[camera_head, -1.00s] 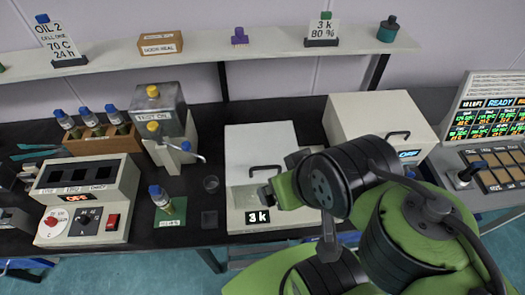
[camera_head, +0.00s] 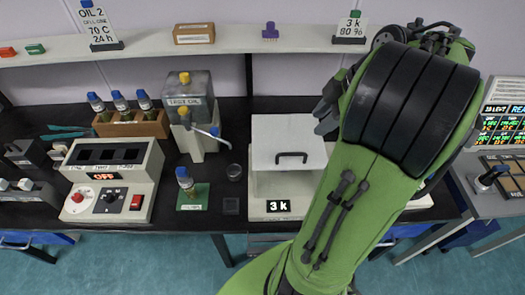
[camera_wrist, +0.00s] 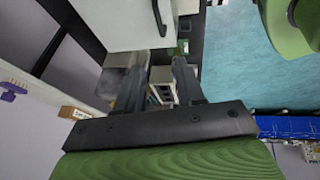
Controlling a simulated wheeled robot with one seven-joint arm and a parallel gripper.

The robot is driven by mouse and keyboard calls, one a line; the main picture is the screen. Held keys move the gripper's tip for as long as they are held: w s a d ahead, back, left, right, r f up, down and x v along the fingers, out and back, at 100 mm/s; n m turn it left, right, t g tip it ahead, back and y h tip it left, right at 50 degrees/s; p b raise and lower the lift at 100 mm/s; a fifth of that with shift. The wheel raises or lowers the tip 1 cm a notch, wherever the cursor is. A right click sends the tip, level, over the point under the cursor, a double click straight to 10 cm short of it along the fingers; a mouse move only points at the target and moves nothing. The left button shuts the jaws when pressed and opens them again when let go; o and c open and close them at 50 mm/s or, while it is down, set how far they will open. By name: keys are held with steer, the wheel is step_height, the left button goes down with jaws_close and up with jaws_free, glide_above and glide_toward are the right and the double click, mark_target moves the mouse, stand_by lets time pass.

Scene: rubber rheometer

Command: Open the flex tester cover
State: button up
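The flex tester, a pale box with a black "3 k" label (camera_head: 278,206), stands on the dark bench at the middle of the head view. Its white cover (camera_head: 270,135) has a black bar handle (camera_head: 291,157) near the front edge and looks lowered. My gripper (camera_head: 325,108) is beside the cover's right edge, apart from the handle; my arm hides part of it. In the wrist view, my gripper's two fingers (camera_wrist: 160,88) are spread with nothing held between them. A white panel with a dark handle (camera_wrist: 160,17), apparently the cover, lies beyond the fingertips.
Left of the tester are an oil dispenser (camera_head: 188,100), a small bottle (camera_head: 185,180) on a green mat, and a control unit (camera_head: 112,180). A shelf (camera_head: 220,50) runs along the back. A rheometer console (camera_head: 500,130) stands right. My arm hides the bench right of the tester.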

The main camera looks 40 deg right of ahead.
steer(key=b, duration=0.5)
glide_toward(288, 154)
steer(key=shift+n, duration=0.3)
steer(key=x, duration=0.7)
steer(key=shift+w+f, duration=0.2)
steer(key=shift+f, duration=0.15)
steer(key=shift+c, duration=0.2)
jaws_close()
